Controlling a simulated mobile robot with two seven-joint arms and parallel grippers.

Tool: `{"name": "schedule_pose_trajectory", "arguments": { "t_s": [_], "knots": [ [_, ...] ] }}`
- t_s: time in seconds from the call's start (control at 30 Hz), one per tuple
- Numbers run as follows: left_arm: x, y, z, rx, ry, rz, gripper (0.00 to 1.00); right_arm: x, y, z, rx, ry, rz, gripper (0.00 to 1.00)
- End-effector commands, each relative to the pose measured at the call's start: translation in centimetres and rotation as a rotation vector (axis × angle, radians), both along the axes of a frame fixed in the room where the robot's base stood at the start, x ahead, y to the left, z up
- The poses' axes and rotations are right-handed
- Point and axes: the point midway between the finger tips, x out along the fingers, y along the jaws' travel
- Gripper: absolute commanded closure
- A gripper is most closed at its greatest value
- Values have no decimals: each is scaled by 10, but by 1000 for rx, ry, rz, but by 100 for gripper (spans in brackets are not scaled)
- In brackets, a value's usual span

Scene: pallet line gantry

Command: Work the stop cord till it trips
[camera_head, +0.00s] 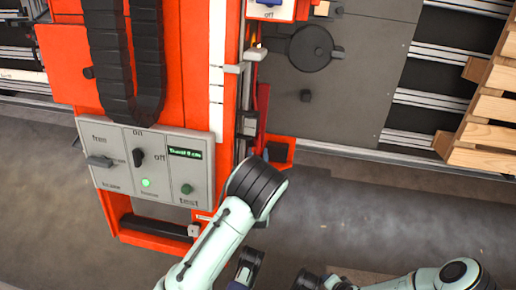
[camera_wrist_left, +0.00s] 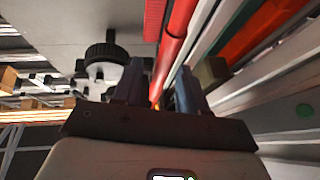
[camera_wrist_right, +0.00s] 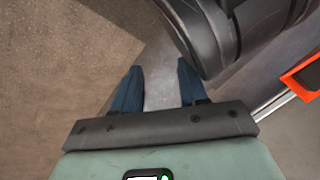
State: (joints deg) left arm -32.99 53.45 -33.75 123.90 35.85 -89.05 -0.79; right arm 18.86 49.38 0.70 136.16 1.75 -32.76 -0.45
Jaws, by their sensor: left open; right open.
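A long red line (camera_wrist_left: 176,38), which looks like the stop cord, runs along the machine in the left wrist view. My left gripper (camera_wrist_left: 160,76) is open, with the line passing between or just behind its fingers. I cannot tell whether they touch. In the head view my left gripper is mostly hidden beyond its black wrist joint, beside the machine's right edge. A red strip (camera_head: 263,105) shows there behind a grey rail. My right gripper (camera_wrist_right: 160,68) is open and empty over the floor, close to a black arm joint.
A control panel (camera_head: 150,165) with switches, a lit green lamp and a small display is on the orange machine. Right of it are a grey wall with a round black knob (camera_head: 311,48) and wooden pallets (camera_head: 490,110). The floor (camera_head: 380,215) is clear.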

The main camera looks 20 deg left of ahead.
Motion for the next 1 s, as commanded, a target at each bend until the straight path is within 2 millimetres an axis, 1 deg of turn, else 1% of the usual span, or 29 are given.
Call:
{"name": "schedule_pose_trajectory", "arguments": {
  "t_s": [0.03, 0.1, 0.2, 0.33, 0.57, 0.67, 0.7, 0.9, 1.0],
  "knots": [
    [8, 4, 0, -1, -4, 2, 58, -3, -1, -4, 0, 12, -1, 57],
    [16, 7, -1, -1, -2, 1, 58, -7, -1, -7, 1, 25, -2, 57],
    [23, 11, -1, 0, 0, 1, 58, -11, -1, -10, 3, 37, -3, 57],
    [27, 13, 0, 1, 1, 1, 58, -13, -1, -11, 4, 43, -2, 57],
    [28, 13, 0, 0, 1, 0, 58, -13, -1, -11, 3, 44, -2, 57],
    [28, 13, 0, 0, 1, 0, 87, -13, -2, -11, 3, 44, -2, 57],
    [28, 13, 0, 0, 1, 0, 100, -13, -2, -11, 3, 44, -2, 57],
    [27, 13, 1, -1, 2, 0, 100, -12, -1, -10, 3, 39, -2, 57],
    [23, 12, 5, 0, 2, 0, 100, -4, 0, -1, 1, 12, -1, 57]
  ]
}}
